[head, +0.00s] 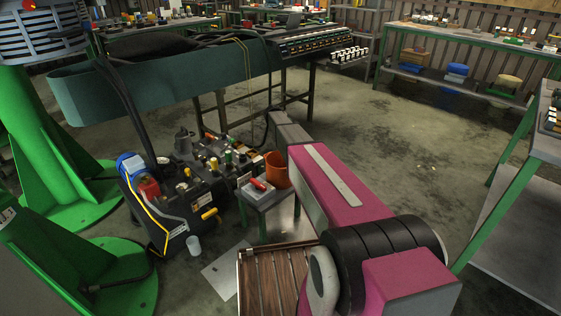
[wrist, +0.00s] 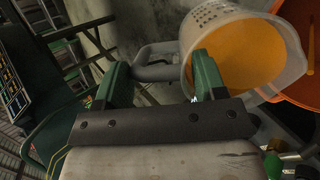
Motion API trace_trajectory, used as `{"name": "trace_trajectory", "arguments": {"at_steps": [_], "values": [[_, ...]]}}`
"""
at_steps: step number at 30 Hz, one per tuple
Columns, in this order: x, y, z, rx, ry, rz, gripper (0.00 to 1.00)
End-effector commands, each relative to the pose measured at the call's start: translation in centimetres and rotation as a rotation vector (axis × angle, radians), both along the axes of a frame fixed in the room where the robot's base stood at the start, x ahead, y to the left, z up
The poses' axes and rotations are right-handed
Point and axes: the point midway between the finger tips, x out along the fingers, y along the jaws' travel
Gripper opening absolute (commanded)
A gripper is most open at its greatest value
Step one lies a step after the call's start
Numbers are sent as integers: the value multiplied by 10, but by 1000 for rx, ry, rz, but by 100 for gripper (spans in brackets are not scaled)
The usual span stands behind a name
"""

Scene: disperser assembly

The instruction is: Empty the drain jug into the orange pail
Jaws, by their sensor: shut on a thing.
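The drain jug (wrist: 215,17) is a pale translucent vessel with a perforated-looking pattern on its wall, at the upper right of the wrist view. Orange shows inside its mouth; I cannot tell whether this is liquid or the pail seen through it. Its grey handle (wrist: 155,73) lies between the green fingers of my gripper (wrist: 157,80), which is shut on it. The orange pail (head: 277,170) stands on a small grey-topped table in the head view. Its orange also shows beside and behind the jug in the wrist view (wrist: 290,98). My gripper and the held jug are not discernible in the head view.
The small table (head: 262,199) also carries a red-and-white item. A dark machine (head: 180,215) with hoses and a yellow handle stands left of it. Green-legged benches line the right, with open floor between.

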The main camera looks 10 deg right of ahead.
Motion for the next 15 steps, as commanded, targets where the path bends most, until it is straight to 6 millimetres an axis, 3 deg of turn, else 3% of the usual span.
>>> {"name": "trace_trajectory", "arguments": {"at_steps": [15], "values": [[-9,3,8,-39,-80,0,23]]}}
